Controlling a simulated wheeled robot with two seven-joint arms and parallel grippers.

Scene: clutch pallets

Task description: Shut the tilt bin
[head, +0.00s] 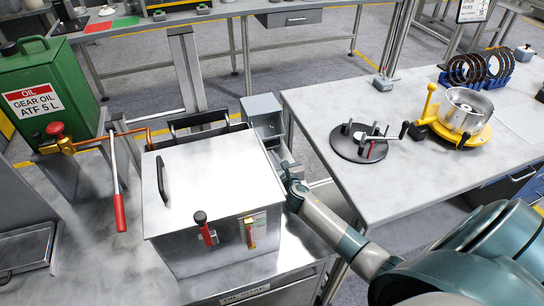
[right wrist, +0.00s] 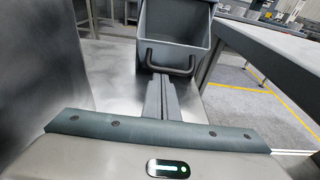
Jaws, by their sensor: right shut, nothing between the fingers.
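The tilt bin (head: 262,108) is a grey box beside the right side of the steel cabinet. It looks tipped open, and its inside shows from above. In the right wrist view the bin (right wrist: 180,28) is straight ahead, with a dark bar handle (right wrist: 171,70) across its lower front. My right gripper (head: 288,172) is at the near side of the bin, its fingers shut and empty. In the right wrist view the fingertips (right wrist: 160,80) are just in front of the handle; I cannot tell whether they touch it. My left gripper is not in view.
The steel cabinet (head: 205,185) with a black handle stands left of my right gripper. A grey table (head: 420,175) on the right carries a black fixture (head: 360,142) and a yellow-based clutch part (head: 462,118). A green oil can (head: 48,90) is at far left. A narrow gap separates table and cabinet.

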